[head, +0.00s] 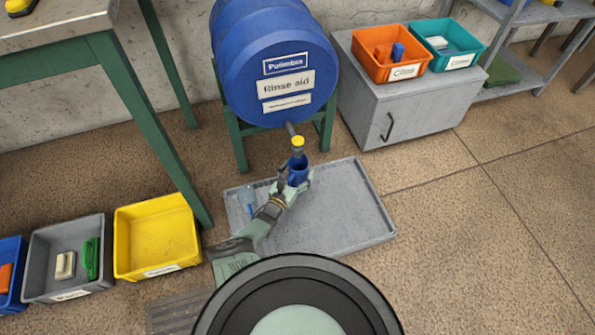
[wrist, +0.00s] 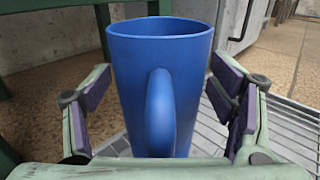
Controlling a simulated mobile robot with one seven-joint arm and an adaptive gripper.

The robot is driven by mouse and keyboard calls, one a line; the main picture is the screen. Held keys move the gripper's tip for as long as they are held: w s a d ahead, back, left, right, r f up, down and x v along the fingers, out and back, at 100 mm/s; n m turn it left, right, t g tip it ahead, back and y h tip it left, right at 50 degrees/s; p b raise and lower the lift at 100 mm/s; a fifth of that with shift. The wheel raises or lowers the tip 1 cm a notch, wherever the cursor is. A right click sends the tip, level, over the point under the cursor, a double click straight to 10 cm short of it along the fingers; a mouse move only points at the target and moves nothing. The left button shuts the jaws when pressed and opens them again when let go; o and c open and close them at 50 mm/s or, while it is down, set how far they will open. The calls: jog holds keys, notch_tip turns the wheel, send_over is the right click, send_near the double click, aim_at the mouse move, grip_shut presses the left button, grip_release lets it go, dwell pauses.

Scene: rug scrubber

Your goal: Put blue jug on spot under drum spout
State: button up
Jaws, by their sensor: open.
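The blue jug (head: 298,171) stands upright over the grey tray, below the yellow-tipped drum spout (head: 297,144) in the head view. In the wrist view the jug (wrist: 188,85) fills the middle, its handle facing me. My gripper (head: 294,182) is open around the jug. In the wrist view its fingers (wrist: 166,98) stand on either side with gaps to the jug's wall. The jug's base is hidden behind my gripper. The spot under the spout cannot be made out. The blue drum (head: 262,62), labelled Rinse aid, lies on a green stand.
The grey tray (head: 350,215) lies on the floor with free room at its right. A clear bluish item (head: 247,200) is at its left. A yellow bin (head: 157,236) and a grey bin (head: 68,258) stand left. A grey cabinet (head: 420,110) stands back right.

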jog(key=p+v, duration=0.5)
jog(key=v, duration=0.7)
jog(key=shift+r, duration=0.25)
